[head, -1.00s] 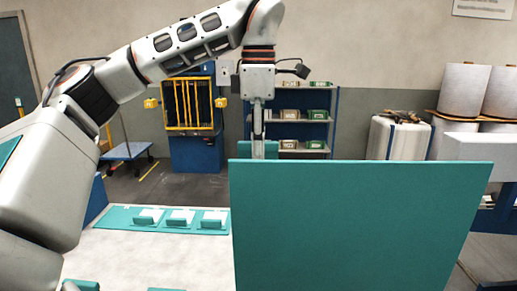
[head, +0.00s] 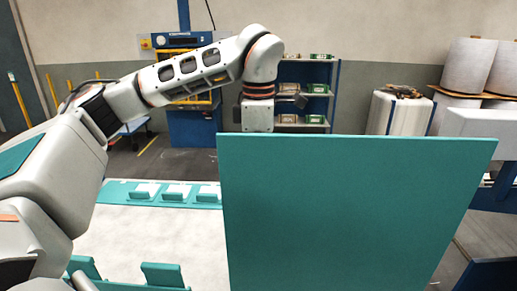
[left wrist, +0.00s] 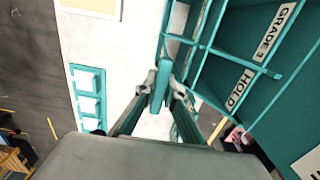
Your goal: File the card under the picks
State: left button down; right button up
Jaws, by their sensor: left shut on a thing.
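My left gripper (left wrist: 163,88) is shut on a teal piece (left wrist: 158,90), which I take to be the card; its lower part is hard to make out. A teal rack (left wrist: 205,48) with compartments stands right beside the gripper in the left wrist view. Its labels read "HOLD" (left wrist: 239,88) and "GRADE" with a number (left wrist: 275,30). In the head view its large teal panel (head: 350,210) hides the left gripper and the card; only the wrist (head: 257,115) shows above the edge. I cannot tell which compartment is for picks. My right gripper is not in view.
A teal mat (head: 112,192) with several teal-and-white pieces (head: 176,192) lies on the pale table (head: 150,235); it also shows in the left wrist view (left wrist: 76,85). Teal uprights (head: 163,274) stand at the near edge. Shelves and white rolls are far behind.

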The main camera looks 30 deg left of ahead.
aim_at(259, 205)
pick_arm(q)
jog(key=shift+w+f, duration=0.15)
jog(key=shift+f, duration=4.15)
jog(key=shift+r, duration=0.1)
jog(key=shift+f+b, duration=0.4)
jog(key=shift+f, duration=0.8)
jog(key=shift+f+b, duration=0.9)
jog(key=shift+f, duration=1.3)
jog(key=c, duration=2)
grip_release()
jog(key=shift+c, duration=0.2)
jog(key=shift+r, duration=0.1)
notch_tip(259, 205, up, 12)
jog(key=shift+f, duration=0.1)
